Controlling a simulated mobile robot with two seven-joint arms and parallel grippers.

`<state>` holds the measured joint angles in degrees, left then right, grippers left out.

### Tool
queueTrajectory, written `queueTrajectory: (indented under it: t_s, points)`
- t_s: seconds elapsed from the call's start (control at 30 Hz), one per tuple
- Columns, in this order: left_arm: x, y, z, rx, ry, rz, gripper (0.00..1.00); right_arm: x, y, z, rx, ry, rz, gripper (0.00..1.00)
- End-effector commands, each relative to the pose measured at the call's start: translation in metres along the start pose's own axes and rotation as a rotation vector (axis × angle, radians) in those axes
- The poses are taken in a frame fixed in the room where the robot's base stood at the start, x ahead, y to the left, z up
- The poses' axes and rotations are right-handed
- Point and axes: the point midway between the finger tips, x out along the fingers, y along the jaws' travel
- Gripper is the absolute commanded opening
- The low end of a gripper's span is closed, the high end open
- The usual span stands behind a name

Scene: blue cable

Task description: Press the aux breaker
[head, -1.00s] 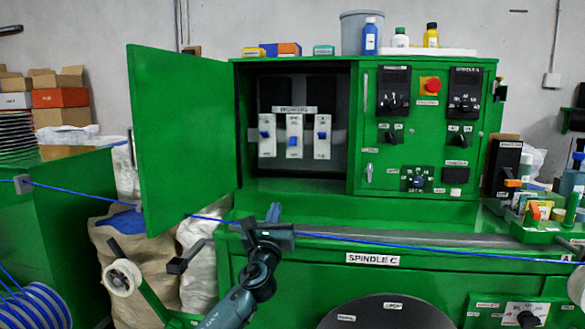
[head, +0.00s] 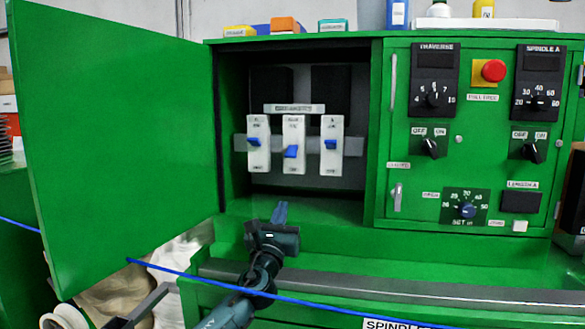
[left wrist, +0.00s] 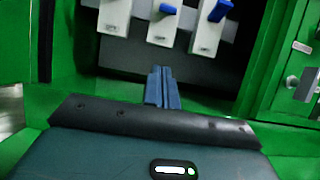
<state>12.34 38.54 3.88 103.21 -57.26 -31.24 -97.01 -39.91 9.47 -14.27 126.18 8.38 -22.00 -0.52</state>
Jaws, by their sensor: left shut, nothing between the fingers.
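Three white breakers stand side by side in the open cabinet: left (head: 258,160), middle (head: 293,160) and right (head: 331,160), each with a blue lever. The middle lever (head: 291,152) sits lower than the other two. The breakers' small labels are too blurred to tell which is aux. My left gripper (head: 280,212) is shut and empty, in front of and below the breakers, fingers pointing towards them. In the left wrist view its shut fingers (left wrist: 162,88) lie below the middle breaker (left wrist: 165,30), apart from it. The right breaker (left wrist: 210,30) is beside it. My right gripper is not in view.
The open green door (head: 115,130) stands left of the cabinet. A panel of knobs with a red button (head: 493,71) is to the right. A blue cable (head: 185,272) runs across in front, passing by my left arm. A grey rail (head: 400,285) lies below the cabinet.

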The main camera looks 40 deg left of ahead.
Motion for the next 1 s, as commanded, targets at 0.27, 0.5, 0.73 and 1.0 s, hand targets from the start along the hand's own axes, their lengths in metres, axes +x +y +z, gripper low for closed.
queueTrajectory:
  t_s: [0.27,0.5,0.73,1.0]
  points:
    - [0.000,0.000,0.000,-0.001,0.000,0.000,0.00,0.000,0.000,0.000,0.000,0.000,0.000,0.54]
    - [0.018,0.000,0.002,-0.002,-0.002,0.002,0.00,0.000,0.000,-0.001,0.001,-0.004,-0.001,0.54]
    - [0.063,0.000,0.002,-0.002,-0.003,0.003,0.00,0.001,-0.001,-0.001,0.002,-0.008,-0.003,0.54]
    - [0.106,0.000,0.015,-0.001,-0.003,-0.001,0.00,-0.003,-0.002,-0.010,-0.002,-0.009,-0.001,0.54]
